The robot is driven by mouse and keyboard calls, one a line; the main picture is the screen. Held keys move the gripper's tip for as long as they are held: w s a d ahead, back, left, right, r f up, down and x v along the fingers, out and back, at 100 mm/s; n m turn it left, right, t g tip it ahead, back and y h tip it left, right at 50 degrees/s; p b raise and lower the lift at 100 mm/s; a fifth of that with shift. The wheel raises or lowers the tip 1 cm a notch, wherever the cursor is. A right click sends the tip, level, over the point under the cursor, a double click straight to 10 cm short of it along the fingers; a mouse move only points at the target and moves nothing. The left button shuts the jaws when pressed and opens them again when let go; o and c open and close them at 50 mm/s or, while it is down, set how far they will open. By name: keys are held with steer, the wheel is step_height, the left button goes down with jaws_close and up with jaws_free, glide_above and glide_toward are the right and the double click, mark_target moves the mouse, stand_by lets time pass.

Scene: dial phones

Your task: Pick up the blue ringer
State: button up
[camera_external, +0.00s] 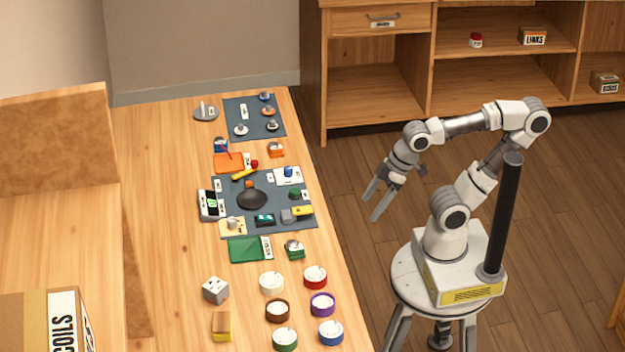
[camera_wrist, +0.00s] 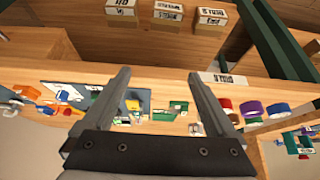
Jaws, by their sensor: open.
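A small blue block with a pale top (camera_external: 221,145), which looks like the blue ringer, stands on the far half of the wooden table, just above an orange mat. Other blue pieces also show, so I cannot be fully sure of it. In the wrist view I cannot pick it out among the small items at the left. My gripper (camera_external: 371,208) is open and empty, right of the table's edge, well apart from the block. Its two spread fingers also show in the wrist view (camera_wrist: 160,92).
A similar orange block (camera_external: 276,149) and green block (camera_external: 294,249) stand near the table's right side. A dark mat (camera_external: 257,185) with several small parts fills the middle. Several coloured rings, including a blue ring (camera_external: 331,332), stand at the near end. Wooden shelves (camera_external: 500,70) stand behind.

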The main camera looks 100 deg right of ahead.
steer(key=shift+c, duration=1.2)
